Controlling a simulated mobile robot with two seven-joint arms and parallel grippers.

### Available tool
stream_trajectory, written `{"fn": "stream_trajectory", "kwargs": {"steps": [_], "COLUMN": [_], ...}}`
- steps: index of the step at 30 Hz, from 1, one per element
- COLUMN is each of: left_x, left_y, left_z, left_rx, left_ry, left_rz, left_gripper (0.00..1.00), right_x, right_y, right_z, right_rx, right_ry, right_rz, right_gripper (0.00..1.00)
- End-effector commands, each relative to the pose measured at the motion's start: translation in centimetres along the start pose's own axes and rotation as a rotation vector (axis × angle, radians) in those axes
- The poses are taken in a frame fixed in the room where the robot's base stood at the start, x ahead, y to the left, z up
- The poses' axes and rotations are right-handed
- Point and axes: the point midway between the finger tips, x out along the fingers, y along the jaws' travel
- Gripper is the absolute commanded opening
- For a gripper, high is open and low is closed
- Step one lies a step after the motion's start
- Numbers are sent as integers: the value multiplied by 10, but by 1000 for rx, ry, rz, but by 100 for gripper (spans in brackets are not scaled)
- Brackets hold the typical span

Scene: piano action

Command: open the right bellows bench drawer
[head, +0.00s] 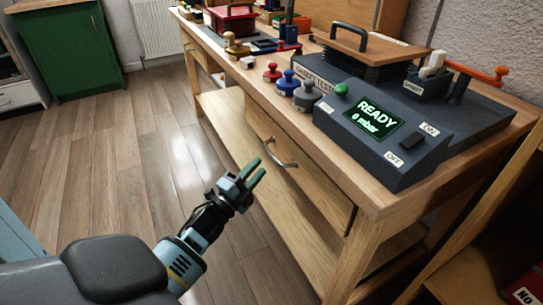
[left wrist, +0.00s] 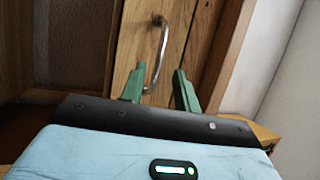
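The right bellows bench drawer (head: 315,185) is a pale wooden front below the bench top, and it looks shut. Its curved metal handle (head: 279,155) is on its left part. My left gripper (head: 253,171) is open, with two green fingers apart, just in front of and slightly below the handle in the head view. In the left wrist view the handle (left wrist: 162,45) stands upright ahead on the drawer front (left wrist: 137,45). Its lower end lies between the fingertips (left wrist: 158,80) in the picture, and nothing is gripped. My right gripper is not in view.
The bench top (head: 300,118) carries a dark tester with a READY display (head: 373,116), bellows (head: 365,65) and several coloured weights (head: 288,83). A lower shelf (head: 222,112) runs under the bench. The wooden floor (head: 120,150) to the left is clear. A green cabinet (head: 70,45) stands far left.

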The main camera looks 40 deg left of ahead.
Motion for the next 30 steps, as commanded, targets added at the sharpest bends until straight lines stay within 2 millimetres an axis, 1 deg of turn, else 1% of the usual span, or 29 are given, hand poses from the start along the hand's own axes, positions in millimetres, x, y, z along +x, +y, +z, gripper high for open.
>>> {"fn": "stream_trajectory", "kwargs": {"steps": [6, 12, 15, 18, 26, 30], "left_x": [33, 58, 65, 68, 69, 69], "left_y": [0, 1, 1, 1, 1, 1], "left_z": [0, 0, 0, 0, 0, 0], "left_rx": [0, -1, -2, -2, -2, -2], "left_ry": [1, 0, 0, 0, 0, 0], "left_rz": [-2, 1, 1, 2, 2, 2], "left_gripper": [31, 31, 31, 31, 31, 13], "right_x": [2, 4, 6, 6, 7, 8], "right_y": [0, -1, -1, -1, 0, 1], "right_z": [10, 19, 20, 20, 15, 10], "right_rx": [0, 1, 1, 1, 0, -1], "right_ry": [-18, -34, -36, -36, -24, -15], "right_rz": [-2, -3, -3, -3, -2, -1], "right_gripper": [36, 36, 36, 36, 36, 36]}}
